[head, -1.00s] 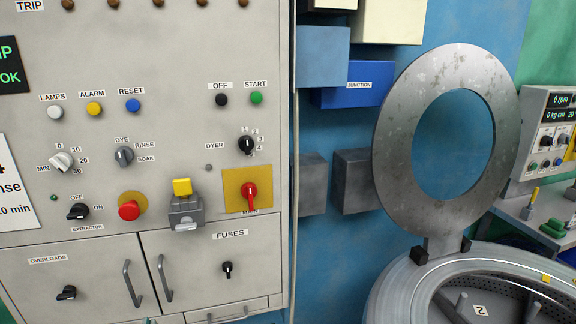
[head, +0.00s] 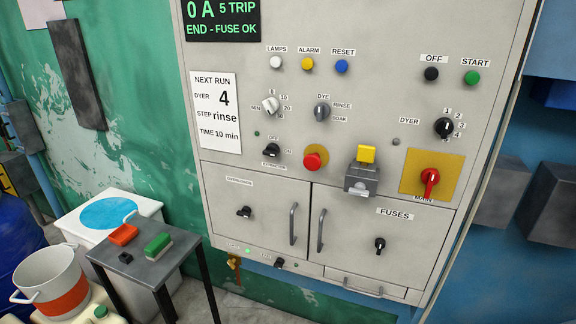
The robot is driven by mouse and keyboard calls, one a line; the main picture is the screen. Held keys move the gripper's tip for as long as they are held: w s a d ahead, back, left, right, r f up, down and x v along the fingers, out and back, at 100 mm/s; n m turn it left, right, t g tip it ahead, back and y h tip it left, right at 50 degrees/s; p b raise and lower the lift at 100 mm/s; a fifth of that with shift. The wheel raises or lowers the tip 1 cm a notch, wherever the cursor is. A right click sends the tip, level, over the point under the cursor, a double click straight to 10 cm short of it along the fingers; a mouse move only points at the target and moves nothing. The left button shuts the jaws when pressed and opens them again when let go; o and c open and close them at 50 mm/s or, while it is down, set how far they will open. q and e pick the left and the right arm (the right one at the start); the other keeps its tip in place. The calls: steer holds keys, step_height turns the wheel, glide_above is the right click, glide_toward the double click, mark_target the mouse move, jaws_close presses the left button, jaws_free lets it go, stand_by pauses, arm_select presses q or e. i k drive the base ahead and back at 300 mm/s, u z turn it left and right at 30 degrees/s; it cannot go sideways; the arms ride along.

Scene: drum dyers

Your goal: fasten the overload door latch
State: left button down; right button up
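The door looks closed, flush with the panel. Neither of my grippers shows in the head view.
The fuses door (head: 372,245) with its own black knob (head: 380,244) adjoins on the right. A red main switch (head: 430,180) sits above right.

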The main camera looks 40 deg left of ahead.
mark_target(246, 211)
steer(key=u, duration=2)
steer(key=k, duration=0.6)
steer(key=u, duration=0.85)
steer(key=i, duration=1.15)
steer(key=z, duration=0.55)
steer(key=i, duration=0.8)
steer(key=z, duration=1.25)
steer(key=i, duration=0.45)
steer(key=u, duration=0.85)
